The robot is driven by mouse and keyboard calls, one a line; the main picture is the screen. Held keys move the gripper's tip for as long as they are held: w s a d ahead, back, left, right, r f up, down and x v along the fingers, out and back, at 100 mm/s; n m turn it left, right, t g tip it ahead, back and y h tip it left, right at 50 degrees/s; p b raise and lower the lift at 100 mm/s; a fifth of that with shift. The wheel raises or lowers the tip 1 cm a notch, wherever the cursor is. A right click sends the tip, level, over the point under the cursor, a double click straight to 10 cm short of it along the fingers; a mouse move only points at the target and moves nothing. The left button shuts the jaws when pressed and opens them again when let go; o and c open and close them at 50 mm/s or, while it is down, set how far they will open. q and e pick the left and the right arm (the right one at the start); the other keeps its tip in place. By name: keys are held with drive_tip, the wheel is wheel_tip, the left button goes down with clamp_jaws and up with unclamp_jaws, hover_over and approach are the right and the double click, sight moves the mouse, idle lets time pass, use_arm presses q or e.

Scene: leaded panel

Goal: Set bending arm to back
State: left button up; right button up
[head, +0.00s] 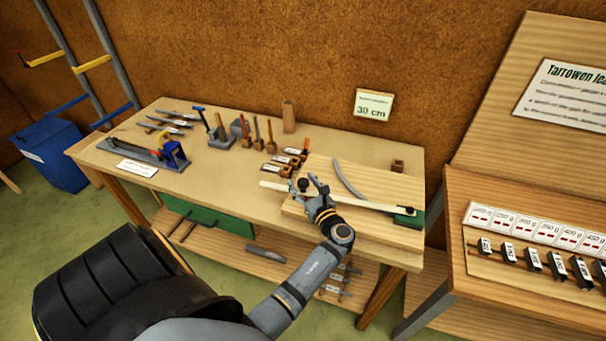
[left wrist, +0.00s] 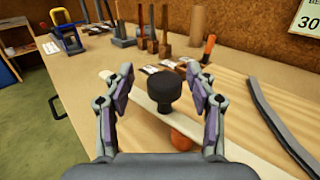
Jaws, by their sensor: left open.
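The bending arm, a long pale bar (head: 375,204), lies across a wooden board (head: 395,183) on the workbench; it also shows in the left wrist view (left wrist: 143,104). Its right end meets a dark fitting on a green block (head: 415,220). A black round knob (left wrist: 178,84) stands up from the bar near its left end. My left gripper (head: 315,186) is open, its fingers on either side of the knob in the left wrist view, with gaps visible. An orange ball (left wrist: 181,140) is beside the bar, nearer the camera. My right gripper is not in view.
A curved grey strip (head: 347,181) lies on the board behind the bar. Several upright wooden-handled tools (head: 256,133) and small tagged blocks (head: 281,160) stand behind and left. A blue-and-grey tool (head: 173,153) is at the bench's left. The bench's front left is mostly clear.

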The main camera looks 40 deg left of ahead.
use_arm(q)
drive_tip(key=shift+w, duration=0.1)
drive_tip(key=shift+r, duration=0.25)
wheel_tip(320, 180, up, 10)
drive_tip(key=shift+f, duration=0.25)
